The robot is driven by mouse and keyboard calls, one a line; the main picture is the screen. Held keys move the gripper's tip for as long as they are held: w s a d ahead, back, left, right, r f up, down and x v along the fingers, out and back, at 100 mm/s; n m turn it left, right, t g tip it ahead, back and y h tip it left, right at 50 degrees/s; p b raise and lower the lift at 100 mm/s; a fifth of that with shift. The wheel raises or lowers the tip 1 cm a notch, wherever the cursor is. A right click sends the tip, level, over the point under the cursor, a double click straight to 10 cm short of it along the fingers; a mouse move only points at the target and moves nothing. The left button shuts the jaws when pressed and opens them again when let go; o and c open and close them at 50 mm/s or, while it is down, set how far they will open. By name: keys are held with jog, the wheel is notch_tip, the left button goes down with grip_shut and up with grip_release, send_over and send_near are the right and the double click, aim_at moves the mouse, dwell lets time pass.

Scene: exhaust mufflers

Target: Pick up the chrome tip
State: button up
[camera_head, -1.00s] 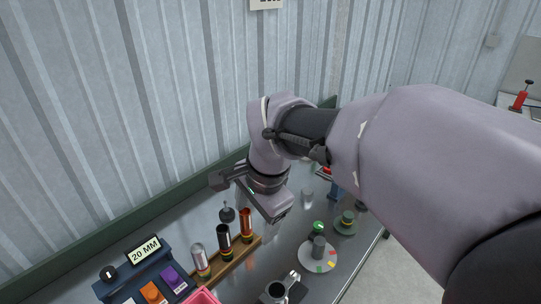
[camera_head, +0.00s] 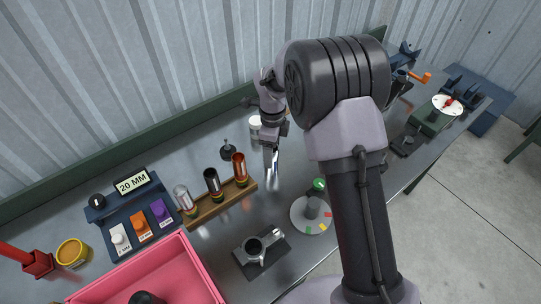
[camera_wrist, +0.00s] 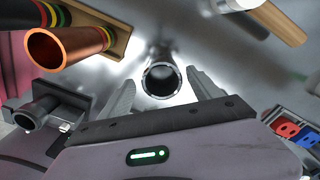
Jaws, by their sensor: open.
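A shiny silver tube with a dark round mouth (camera_wrist: 161,80) stands between my gripper's fingers in the wrist view, with gaps on both sides. It looks chrome. My gripper (camera_wrist: 160,88) is open around it, not visibly touching it. In the head view my gripper (camera_head: 271,152) points down at the bench right of a wooden rack (camera_head: 222,202). The rack bears a silver tip (camera_head: 184,198), a black tip (camera_head: 212,181) and a copper tip (camera_head: 239,166), each with coloured bands. The copper tip (camera_wrist: 62,48) also shows close left of my gripper in the wrist view.
A round plate (camera_head: 297,215) with a green-topped post stands right of the rack. A dark block with a metal fitting (camera_head: 262,247) is in front.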

jog(key=f, duration=0.1)
jog(key=f+b, duration=0.1)
jog(key=f, duration=0.3)
jog(key=shift+w+a+f+b, duration=0.1)
jog(key=shift+w+a+b, duration=0.2)
jog(key=shift+w, duration=0.05)
jog(key=shift+c, duration=0.8)
jog(key=c, duration=1.2)
jog(key=shift+r, duration=0.2)
